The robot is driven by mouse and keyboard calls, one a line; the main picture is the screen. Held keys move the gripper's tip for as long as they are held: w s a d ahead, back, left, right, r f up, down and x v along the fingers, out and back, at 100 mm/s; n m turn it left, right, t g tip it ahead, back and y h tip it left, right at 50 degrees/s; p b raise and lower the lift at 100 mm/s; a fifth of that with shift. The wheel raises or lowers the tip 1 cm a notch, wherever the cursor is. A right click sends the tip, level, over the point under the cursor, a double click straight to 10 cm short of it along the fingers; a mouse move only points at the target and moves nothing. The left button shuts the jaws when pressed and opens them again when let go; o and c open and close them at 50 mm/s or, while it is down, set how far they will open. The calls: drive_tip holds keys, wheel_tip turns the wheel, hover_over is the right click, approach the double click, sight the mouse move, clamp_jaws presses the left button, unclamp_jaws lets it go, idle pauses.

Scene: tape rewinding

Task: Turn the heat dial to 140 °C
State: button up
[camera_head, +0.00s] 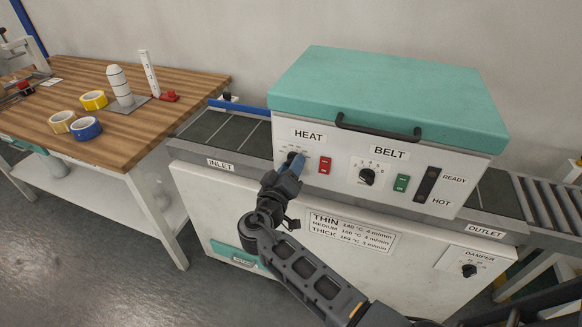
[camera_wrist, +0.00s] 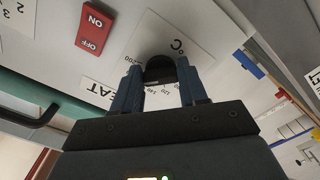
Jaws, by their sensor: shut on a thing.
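The black heat dial (camera_wrist: 160,70) is on its white scale plate (camera_wrist: 180,38) in the wrist view, which shows the panel roughly upside down. My gripper (camera_wrist: 159,76) is shut on the dial, one blue finger on each side of it. A few scale numbers show between and beside the fingers; the dial's pointer mark cannot be made out, so its setting is not readable. In the head view my gripper (camera_head: 292,163) is at the panel under the HEAT label (camera_head: 308,135) and hides most of the dial.
A red ON/OFF switch (camera_head: 325,165) is just right of the heat dial. The belt dial (camera_head: 367,177), green switch (camera_head: 401,183) and black READY/HOT indicator (camera_head: 427,185) are farther right. A placard (camera_head: 352,234) below lists THIN at 140 °C. The teal lid's handle (camera_head: 378,130) juts out above.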

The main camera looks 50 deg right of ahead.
drive_tip(key=c, duration=0.4)
drive_tip(key=shift+n, duration=0.4)
drive_tip(key=n, duration=0.3)
drive_tip(key=n+p, duration=0.1)
drive_tip(key=n, duration=0.7)
drive_tip(key=shift+r, duration=0.25)
drive_tip(key=o, duration=1.1)
drive_tip(key=shift+p, duration=0.3)
